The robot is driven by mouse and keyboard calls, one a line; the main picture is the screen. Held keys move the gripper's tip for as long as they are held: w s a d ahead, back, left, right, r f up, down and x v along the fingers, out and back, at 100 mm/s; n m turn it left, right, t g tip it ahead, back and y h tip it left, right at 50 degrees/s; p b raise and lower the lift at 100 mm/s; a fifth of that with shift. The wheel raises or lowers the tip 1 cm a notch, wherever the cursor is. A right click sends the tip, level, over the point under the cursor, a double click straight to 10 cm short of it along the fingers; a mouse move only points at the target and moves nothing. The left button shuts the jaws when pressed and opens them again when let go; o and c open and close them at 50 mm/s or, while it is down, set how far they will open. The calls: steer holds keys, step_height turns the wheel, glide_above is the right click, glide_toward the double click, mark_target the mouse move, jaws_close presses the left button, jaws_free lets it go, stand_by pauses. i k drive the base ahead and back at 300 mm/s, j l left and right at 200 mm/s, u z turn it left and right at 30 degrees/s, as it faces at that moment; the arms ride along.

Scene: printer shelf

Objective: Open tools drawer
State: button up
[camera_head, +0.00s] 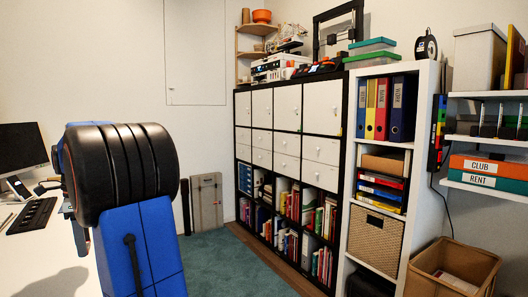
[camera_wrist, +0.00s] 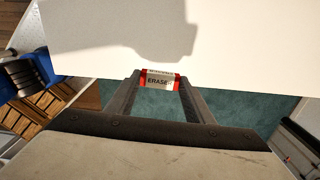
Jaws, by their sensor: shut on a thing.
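In the wrist view my gripper (camera_wrist: 159,80) is shut on a small eraser (camera_wrist: 159,79) with a pale, lettered middle and red ends. The eraser sits between the fingertips, at the edge of a white surface (camera_wrist: 240,45); I cannot tell whether it touches that surface. In the head view the dark-framed cabinet (camera_head: 331,107) has white doors above and small white drawers (camera_head: 321,150) in its middle rows. These drawers look shut. No label marks a tools drawer that I can read.
A white desk (camera_head: 50,255) with a monitor (camera_head: 20,147) and keyboard (camera_head: 30,216) is at left. A white shelf (camera_head: 425,110) with binders stands right of the cabinet. An open brown box (camera_head: 455,265) is at lower right. Green carpet (camera_head: 225,258) is clear before the cabinet.

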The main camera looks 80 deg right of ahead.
mark_target(323, 150)
steer(key=z, duration=1.8)
steer(key=j+z, duration=0.15)
steer(key=z, duration=0.2)
steer(key=i+j+z, duration=0.1)
steer(key=z, duration=0.3)
steer(key=j+z, duration=0.1)
steer(key=z, duration=0.25)
steer(key=j+z, duration=0.2)
steer(key=j, duration=0.2)
steer(key=l+z, duration=0.25)
steer(key=l, duration=0.25)
steer(key=i+l+z, duration=0.2)
steer(key=l, duration=0.25)
steer(key=l+z, duration=0.25)
steer(key=l, duration=0.25)
steer(key=i+l+z, duration=0.2)
steer(key=l, duration=0.2)
steer(key=k+l, duration=0.05)
